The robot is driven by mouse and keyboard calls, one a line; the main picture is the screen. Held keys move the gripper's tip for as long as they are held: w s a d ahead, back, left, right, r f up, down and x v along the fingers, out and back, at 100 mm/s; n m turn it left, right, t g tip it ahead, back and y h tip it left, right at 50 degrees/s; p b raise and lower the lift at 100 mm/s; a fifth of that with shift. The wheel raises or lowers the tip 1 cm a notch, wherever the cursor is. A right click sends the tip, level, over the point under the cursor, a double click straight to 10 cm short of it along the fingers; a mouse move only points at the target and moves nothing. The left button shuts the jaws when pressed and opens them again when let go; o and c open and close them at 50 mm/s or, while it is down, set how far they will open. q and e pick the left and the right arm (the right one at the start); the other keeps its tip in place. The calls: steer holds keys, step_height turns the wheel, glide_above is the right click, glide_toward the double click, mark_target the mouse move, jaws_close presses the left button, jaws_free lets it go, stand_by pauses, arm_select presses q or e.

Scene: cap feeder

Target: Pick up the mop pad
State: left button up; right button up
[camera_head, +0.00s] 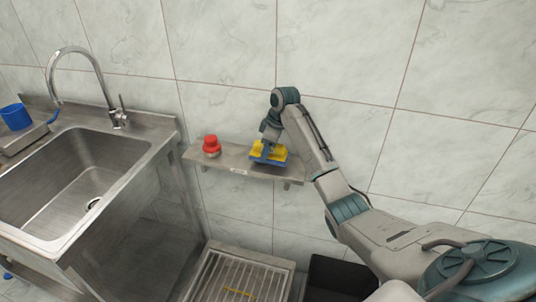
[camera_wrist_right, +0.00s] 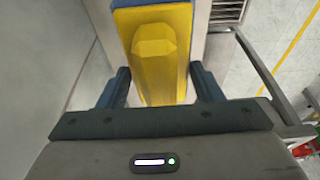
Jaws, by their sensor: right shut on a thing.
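The mop pad (camera_head: 281,154) is a yellow block on a blue base, at the right part of the wall shelf. In the right wrist view the yellow part of the mop pad (camera_wrist_right: 153,50) lies between the two dark fingers, with some blue at its far end. My right gripper (camera_head: 267,151) reaches down to it from above and is shut on it; it also shows in the right wrist view (camera_wrist_right: 160,88). I cannot tell whether the pad touches the shelf or is just above it. My left gripper is not in view.
The metal shelf (camera_head: 230,161) on the tiled wall also bears a red-topped item (camera_head: 211,146) at its left. A steel sink (camera_head: 75,185) with a tall faucet (camera_head: 75,52) and a blue cup (camera_head: 16,116) stands at left. Below are a slatted rack (camera_head: 238,276) and a black bin (camera_head: 338,278).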

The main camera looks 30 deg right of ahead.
steer(key=shift+r, duration=0.8)
steer(key=s+a, duration=0.1)
steer(key=s+a+b, duration=0.1)
steer(key=a, duration=0.1)
steer(key=s+a, duration=0.1)
steer(key=a, duration=0.1)
steer(key=shift+r, duration=0.1)
steer(key=s+a+r+p, duration=0.1)
steer(key=s+a+p, duration=0.5)
steer(key=a, duration=0.2)
steer(key=shift+a+r, duration=0.15)
steer(key=shift+a, duration=0.05)
